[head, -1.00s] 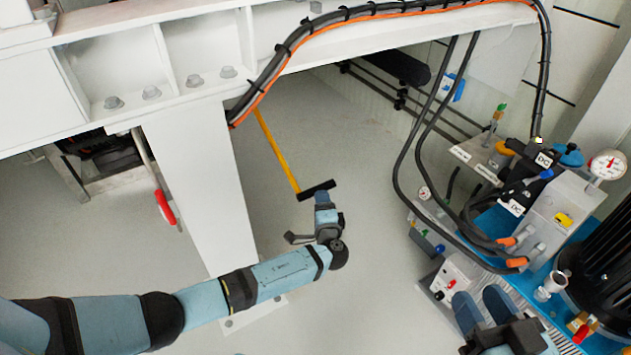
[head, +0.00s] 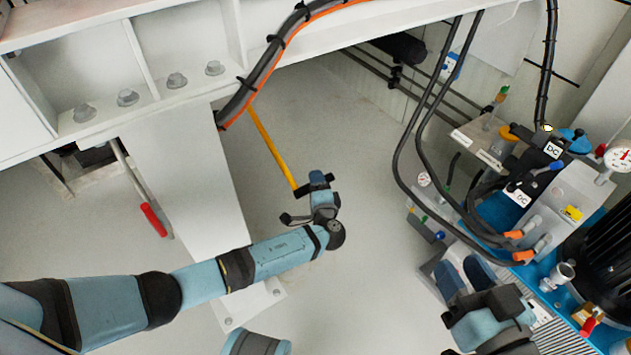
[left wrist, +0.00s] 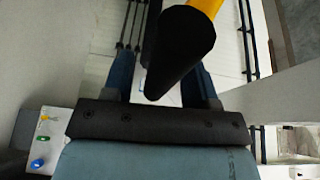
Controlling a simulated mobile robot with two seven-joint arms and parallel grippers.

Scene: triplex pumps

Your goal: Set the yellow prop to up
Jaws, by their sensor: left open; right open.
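The yellow prop (head: 272,150) slants down from the white beam, with a black handle at its lower end. My left gripper (head: 318,182) is at this lower end and partly covers the black handle in the head view. In the left wrist view, the prop's black end (left wrist: 178,50) is close to the camera, with yellow (left wrist: 205,6) above it. It overlaps the space between the spread fingers of the left gripper (left wrist: 160,80); contact cannot be told. My right gripper (head: 465,272) is open and empty at the lower right, near the pump equipment.
The white beam (head: 180,70) with bolts and black and orange cables crosses above. A white post (head: 195,200) stands behind my left arm. A red-handled bar (head: 153,218) is left of it. Hoses, a gauge (head: 620,156) and a blue pump base fill the right. Grey floor lies between.

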